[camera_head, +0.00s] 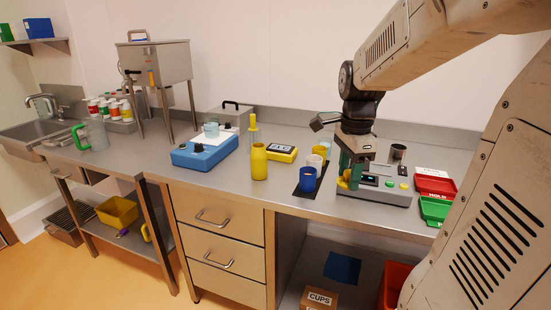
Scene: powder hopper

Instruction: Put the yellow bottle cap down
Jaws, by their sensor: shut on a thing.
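My gripper (350,182) points down over the grey device with a display at the right of the bench, its green fingers close together. A small yellow piece, which looks like the bottle cap (342,184), shows at the fingertips; the fingers partly hide it. I cannot tell whether it touches the device. A yellow bottle (259,162) stands upright on the bench, left of my gripper, near the front edge.
The grey device (375,198) has coloured buttons. A blue cup (307,180) and other cups stand on a dark mat left of it. Red (435,183) and green (436,209) trays lie right. Bare bench (225,185) shows left of the bottle.

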